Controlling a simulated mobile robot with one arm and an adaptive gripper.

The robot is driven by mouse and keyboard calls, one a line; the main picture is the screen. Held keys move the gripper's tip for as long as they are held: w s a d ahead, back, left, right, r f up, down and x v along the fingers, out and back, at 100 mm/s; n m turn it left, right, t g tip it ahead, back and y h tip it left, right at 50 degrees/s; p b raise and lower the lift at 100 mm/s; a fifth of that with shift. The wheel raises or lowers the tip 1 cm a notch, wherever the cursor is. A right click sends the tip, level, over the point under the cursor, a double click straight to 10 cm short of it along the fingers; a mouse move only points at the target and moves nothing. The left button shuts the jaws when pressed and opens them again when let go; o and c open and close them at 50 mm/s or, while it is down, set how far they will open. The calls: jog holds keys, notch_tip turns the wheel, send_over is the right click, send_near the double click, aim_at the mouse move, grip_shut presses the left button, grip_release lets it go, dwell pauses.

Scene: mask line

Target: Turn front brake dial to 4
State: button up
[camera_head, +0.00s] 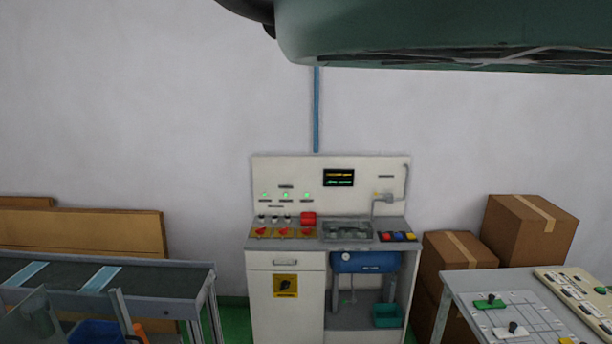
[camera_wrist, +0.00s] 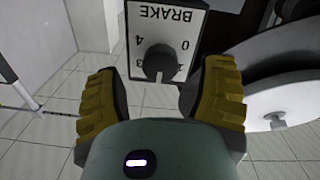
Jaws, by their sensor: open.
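In the wrist view, a dark round brake dial (camera_wrist: 160,62) sits on a light plate (camera_wrist: 165,22) marked "BRAKE", which appears upside down. A "0" is printed to the right of the dial and a "4" to its left, with other small marks below. Which mark the dial points at is not clear. My gripper (camera_wrist: 158,84) is open, with one yellow-padded finger on each side of the picture. The dial shows in the gap between the fingers, apart from both. The head view shows neither the brake dial nor my gripper.
In the wrist view, a large pale disc (camera_wrist: 290,100) lies close to the right finger. In the head view, a control cabinet (camera_head: 285,306) stands at the wall, a conveyor (camera_head: 150,279) at left, cardboard boxes (camera_head: 528,232) and a panel table (camera_head: 462,290) at right.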

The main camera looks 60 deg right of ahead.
jog(key=shift+p+x, duration=0.75)
jog(key=shift+x, duration=0.55)
jog(key=shift+o, duration=0.3)
jog(key=c, duration=1.3)
jog(key=shift+o, duration=0.2)
jog(key=shift+f, duration=0.1)
jog(key=shift+f+b, duration=0.1)
jog(key=shift+b, duration=1)
grip_shut()
